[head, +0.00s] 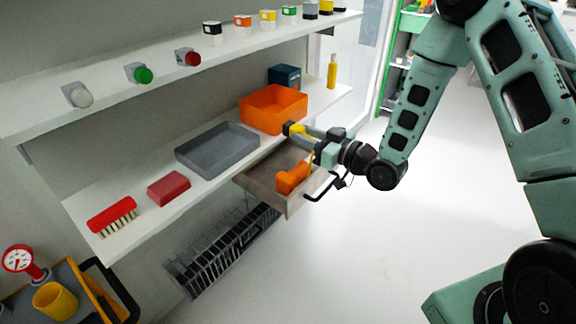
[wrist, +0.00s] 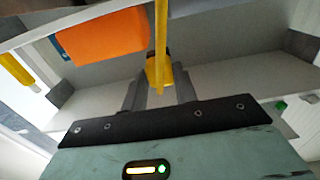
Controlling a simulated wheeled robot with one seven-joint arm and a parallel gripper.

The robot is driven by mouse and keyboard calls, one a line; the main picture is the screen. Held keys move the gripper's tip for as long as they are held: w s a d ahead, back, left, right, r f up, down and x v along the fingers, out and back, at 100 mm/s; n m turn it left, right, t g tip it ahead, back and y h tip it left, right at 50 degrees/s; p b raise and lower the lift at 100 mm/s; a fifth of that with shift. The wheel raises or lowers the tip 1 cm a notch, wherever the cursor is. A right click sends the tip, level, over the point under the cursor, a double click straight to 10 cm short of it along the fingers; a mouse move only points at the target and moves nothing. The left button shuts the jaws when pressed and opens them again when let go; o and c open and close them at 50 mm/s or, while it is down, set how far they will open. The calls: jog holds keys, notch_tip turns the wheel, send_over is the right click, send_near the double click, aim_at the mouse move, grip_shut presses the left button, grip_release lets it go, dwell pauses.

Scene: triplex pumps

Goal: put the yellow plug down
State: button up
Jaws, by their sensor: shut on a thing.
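My gripper (head: 296,129) is shut on the yellow plug (head: 299,131), which shows only in part between the fingers. It is held in the air over the open drawer (head: 255,180), beside the front edge of the shelf. In the wrist view the plug (wrist: 159,72) sits between the two dark fingers (wrist: 160,92). A thin yellow strip or stem runs from it to the top of that picture. An orange object (head: 292,178) lies in the drawer below my gripper.
An orange bin (head: 273,108), a grey tray (head: 217,149), a red block (head: 168,188) and a red brush (head: 111,215) stand on the lower shelf (head: 150,225). A yellow bottle (head: 332,72) stands at its far end. A wire basket (head: 225,250) is below.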

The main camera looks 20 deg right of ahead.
aim_at(305, 172)
notch_tip(305, 172, down, 7)
jog(key=shift+f+b, duration=0.1)
jog(key=shift+b, duration=0.25)
jog(key=shift+f+b, duration=0.5)
jog(key=shift+f, duration=0.1)
jog(key=o, duration=1)
jog(key=shift+c, duration=0.2)
